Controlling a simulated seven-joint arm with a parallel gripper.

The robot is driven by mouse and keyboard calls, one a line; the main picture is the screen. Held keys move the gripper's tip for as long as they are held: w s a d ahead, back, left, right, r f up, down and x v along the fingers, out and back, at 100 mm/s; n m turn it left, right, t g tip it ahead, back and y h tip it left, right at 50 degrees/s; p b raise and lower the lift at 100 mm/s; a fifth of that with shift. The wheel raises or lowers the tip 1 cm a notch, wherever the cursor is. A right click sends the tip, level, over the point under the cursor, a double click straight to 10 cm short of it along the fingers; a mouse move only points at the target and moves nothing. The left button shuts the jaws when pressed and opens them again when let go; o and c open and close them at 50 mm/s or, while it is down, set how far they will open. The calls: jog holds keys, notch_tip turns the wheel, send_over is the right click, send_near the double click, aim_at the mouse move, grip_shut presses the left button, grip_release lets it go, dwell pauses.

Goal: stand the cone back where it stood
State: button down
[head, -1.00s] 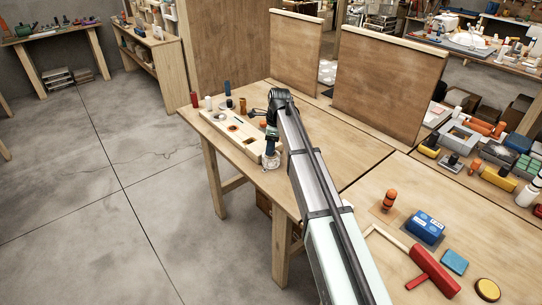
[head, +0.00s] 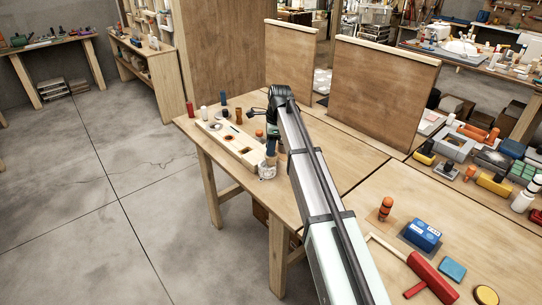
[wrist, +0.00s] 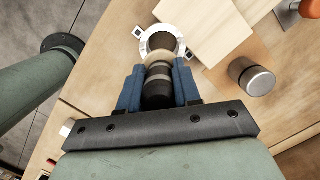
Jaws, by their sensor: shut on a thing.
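My gripper (wrist: 158,70) is shut on a dark, grey-banded round thing in the wrist view, which I take to be the cone (wrist: 156,88). Its blue fingers lie on either side of it. A pale ring with small lugs (wrist: 178,45) around a brown disc shows just beyond the fingertips; I cannot tell whether the cone touches it. In the head view my gripper (head: 271,147) points down near the left table's front edge, above a whitish round thing (head: 267,172). The arm hides most of the cone there.
A pale wooden block with holes (head: 228,140) lies left of my gripper; it also shows in the wrist view (wrist: 210,28). A metal-topped cylinder (wrist: 252,78) stands close to the right. Several small cylinders stand behind the block.

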jog(key=w+d+r+m, duration=0.1)
jog(key=d+r, duration=0.1)
jog(key=d, duration=1.1)
jog(key=shift+w+d+r, duration=0.15)
jog(key=shift+d+r, duration=0.1)
jog(key=shift+d, duration=0.1)
jog(key=shift+f, duration=0.15)
jog(key=shift+f, duration=2.9)
jog(key=shift+f, duration=0.45)
jog(key=c, duration=0.7)
grip_release()
jog(key=r, duration=0.4)
jog(key=d+r, duration=0.1)
jog(key=r, duration=0.4)
jog(key=d+r, duration=0.1)
jog(key=r, duration=0.3)
jog(key=shift+r, duration=0.3)
